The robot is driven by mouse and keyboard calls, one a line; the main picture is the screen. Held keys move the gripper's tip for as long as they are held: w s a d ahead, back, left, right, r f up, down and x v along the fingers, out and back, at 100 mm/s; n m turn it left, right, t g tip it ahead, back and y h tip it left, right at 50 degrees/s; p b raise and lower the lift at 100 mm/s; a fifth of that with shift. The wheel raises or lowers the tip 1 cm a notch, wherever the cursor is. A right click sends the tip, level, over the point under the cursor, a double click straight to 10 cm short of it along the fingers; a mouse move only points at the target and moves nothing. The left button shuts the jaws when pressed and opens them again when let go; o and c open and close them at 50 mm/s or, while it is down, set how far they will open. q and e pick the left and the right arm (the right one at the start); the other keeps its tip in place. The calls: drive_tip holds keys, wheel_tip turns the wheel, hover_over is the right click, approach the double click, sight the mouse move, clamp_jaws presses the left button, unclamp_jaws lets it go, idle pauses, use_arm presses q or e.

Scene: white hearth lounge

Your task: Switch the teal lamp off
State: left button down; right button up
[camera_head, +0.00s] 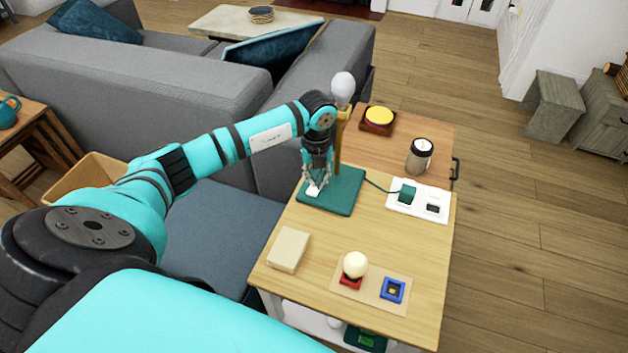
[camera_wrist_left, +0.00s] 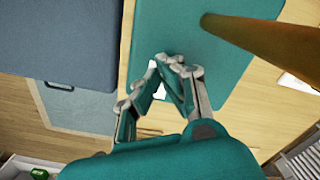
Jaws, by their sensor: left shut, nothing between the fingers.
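The teal lamp has a flat teal base (camera_head: 345,192) on the wooden table, a brass-coloured post (camera_head: 340,135) and a white bulb (camera_head: 342,85) on top. I cannot tell whether the bulb is lit. A small white switch (camera_head: 313,191) sits on the base's near left part. A cord runs to a teal plug (camera_head: 407,194) in a white socket plate (camera_head: 427,211). My left gripper (camera_head: 315,188) is shut and empty, pointing down right at the switch. In the left wrist view its fingertips (camera_wrist_left: 168,62) largely hide the switch; contact is unclear. The post (camera_wrist_left: 265,40) is close by.
On the table (camera_head: 320,285) are a beige box (camera_head: 289,249), a dark-lidded jar (camera_head: 419,156), a yellow disc (camera_head: 379,116) on a dark red block, a cream ball (camera_head: 355,264) on a red holder and a blue square holder (camera_head: 392,290). A grey sofa (camera_head: 150,90) stands behind left.

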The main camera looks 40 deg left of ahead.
use_arm(q)
drive_tip(key=shift+r+p, duration=0.55)
drive_tip(key=shift+r, duration=0.35)
drive_tip(key=shift+r+p, duration=0.6)
drive_tip(key=shift+r, duration=0.1)
wheel_tip(320, 180, up, 4)
drive_tip(key=p, duration=0.3)
drive_tip(key=shift+f, duration=0.15)
use_arm(e)
wheel_tip(320, 180, up, 5)
drive_tip(key=shift+r, duration=0.15)
use_arm(q)
drive_tip(key=shift+f, duration=0.1)
use_arm(e)
drive_tip(key=shift+d, duration=0.1)
